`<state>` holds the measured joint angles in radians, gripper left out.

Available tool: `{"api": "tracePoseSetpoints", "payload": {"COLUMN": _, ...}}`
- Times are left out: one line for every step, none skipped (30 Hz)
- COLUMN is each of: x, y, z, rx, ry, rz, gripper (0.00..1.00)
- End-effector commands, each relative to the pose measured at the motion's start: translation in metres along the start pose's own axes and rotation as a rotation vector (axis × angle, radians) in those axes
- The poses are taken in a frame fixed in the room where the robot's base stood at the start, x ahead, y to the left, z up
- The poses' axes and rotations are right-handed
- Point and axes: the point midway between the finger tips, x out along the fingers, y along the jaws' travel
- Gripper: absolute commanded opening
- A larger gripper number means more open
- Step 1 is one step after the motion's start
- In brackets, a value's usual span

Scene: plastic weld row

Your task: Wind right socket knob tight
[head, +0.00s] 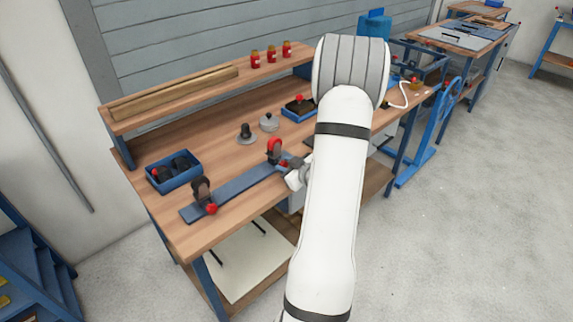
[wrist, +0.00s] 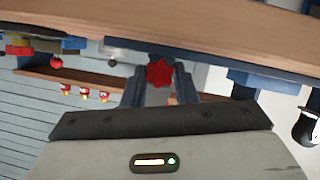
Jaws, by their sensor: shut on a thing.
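A red lobed knob (wrist: 159,73) sits between the two dark fingers of my gripper (wrist: 160,88) in the wrist view. The fingers are shut on it. In the head view, my gripper (head: 295,178) is at the right end of a blue bar (head: 245,184) on the bench. The right socket's red knob (head: 283,163) shows only partly beside the gripper, below a dark clamp with a red top (head: 274,147). The left red knob (head: 211,209) is at the bar's left end, below a dark upright clamp (head: 201,188). How tight either knob is cannot be told.
A blue bin (head: 173,172) with dark parts stands at the bench's left. A dark knob-like part (head: 245,134), a grey round part (head: 269,123) and a blue tray (head: 299,108) lie behind the bar. Red jars (head: 271,53) stand on the shelf. My arm hides the bench's right part.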

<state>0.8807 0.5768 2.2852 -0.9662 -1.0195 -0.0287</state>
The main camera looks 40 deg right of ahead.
Motion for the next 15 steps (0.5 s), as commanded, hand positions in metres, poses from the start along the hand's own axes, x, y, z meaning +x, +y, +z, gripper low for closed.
{"api": "tracePoseSetpoints", "payload": {"x": -0.0015, "y": 0.0009, "z": -0.0022, "rx": 0.021, "ry": -0.002, "rz": -0.009, "gripper": 0.03}}
{"api": "tracePoseSetpoints", "payload": {"x": -0.0016, "y": 0.0013, "z": -0.0023, "rx": 0.036, "ry": -0.003, "rz": -0.015, "gripper": 0.03}}
{"api": "tracePoseSetpoints", "payload": {"x": -0.0017, "y": 0.0017, "z": -0.0025, "rx": 0.058, "ry": -0.003, "rz": -0.024, "gripper": 0.03}}
{"api": "tracePoseSetpoints", "payload": {"x": -0.0018, "y": 0.0020, "z": -0.0029, "rx": 0.075, "ry": -0.003, "rz": -0.032, "gripper": 0.03}}
{"api": "tracePoseSetpoints", "payload": {"x": -0.0019, "y": 0.0023, "z": -0.0033, "rx": 0.094, "ry": -0.003, "rz": -0.040, "gripper": 0.03}}
{"api": "tracePoseSetpoints", "payload": {"x": -0.0020, "y": 0.0023, "z": -0.0033, "rx": 0.121, "ry": -0.003, "rz": -0.051, "gripper": 0.03}}
{"api": "tracePoseSetpoints", "payload": {"x": -0.0020, "y": 0.0023, "z": -0.0033, "rx": 0.141, "ry": -0.003, "rz": -0.060, "gripper": 0.03}}
{"api": "tracePoseSetpoints", "payload": {"x": -0.0021, "y": 0.0028, "z": -0.0036, "rx": 0.161, "ry": -0.002, "rz": -0.067, "gripper": 0.03}}
{"api": "tracePoseSetpoints", "payload": {"x": -0.0020, "y": 0.0032, "z": -0.0035, "rx": 0.189, "ry": -0.002, "rz": -0.079, "gripper": 0.03}}
{"api": "tracePoseSetpoints", "payload": {"x": -0.0020, "y": 0.0033, "z": -0.0032, "rx": 0.209, "ry": -0.003, "rz": -0.087, "gripper": 0.03}}
{"api": "tracePoseSetpoints", "payload": {"x": -0.0021, "y": 0.0036, "z": -0.0031, "rx": 0.228, "ry": -0.003, "rz": -0.095, "gripper": 0.03}}
{"api": "tracePoseSetpoints", "payload": {"x": -0.0021, "y": 0.0037, "z": -0.0027, "rx": 0.254, "ry": -0.003, "rz": -0.106, "gripper": 0.03}}
{"api": "tracePoseSetpoints", "payload": {"x": -0.0020, "y": 0.0039, "z": -0.0025, "rx": 0.274, "ry": -0.003, "rz": -0.113, "gripper": 0.03}}
{"api": "tracePoseSetpoints", "payload": {"x": -0.0019, "y": 0.0043, "z": -0.0026, "rx": 0.292, "ry": -0.003, "rz": -0.120, "gripper": 0.03}}
{"api": "tracePoseSetpoints", "payload": {"x": -0.0018, "y": 0.0042, "z": -0.0024, "rx": 0.315, "ry": -0.002, "rz": -0.131, "gripper": 0.03}}
